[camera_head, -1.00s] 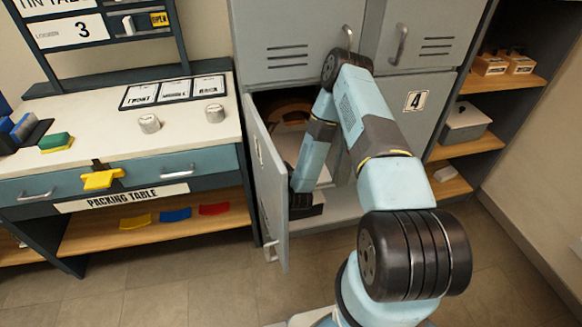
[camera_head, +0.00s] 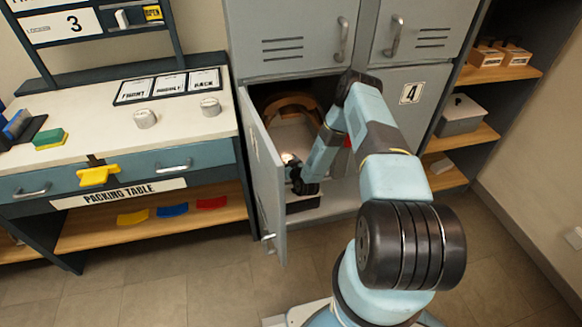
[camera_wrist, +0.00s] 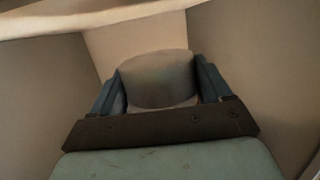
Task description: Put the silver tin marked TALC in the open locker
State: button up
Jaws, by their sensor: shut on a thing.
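My gripper (camera_wrist: 158,88) is inside the open locker (camera_head: 338,190), shut on a grey tin (camera_wrist: 155,78). The tin stands between the blue fingers in the wrist view, with plain locker walls around it. No lettering shows on it, so I cannot read TALC. In the head view my gripper (camera_head: 292,168) is partly hidden by my own wrist, just inside the open door (camera_head: 264,175). A small bright patch there may be the tin. I cannot tell whether the tin touches a surface below.
Two other silver tins, one left (camera_head: 145,118) and one right (camera_head: 210,107), stand on the packing table (camera_head: 85,100). The door hangs open on the left.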

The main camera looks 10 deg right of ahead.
jog(key=shift+w+d+f, duration=0.3)
jog(key=shift+w+f, duration=0.05)
jog(key=shift+f, duration=0.2)
jog(key=shift+w+d+f, duration=0.3)
jog(key=shift+f, duration=1.8)
jog(key=shift+w, duration=0.1)
jog(key=o, duration=1.1)
jog(key=v, duration=1.2)
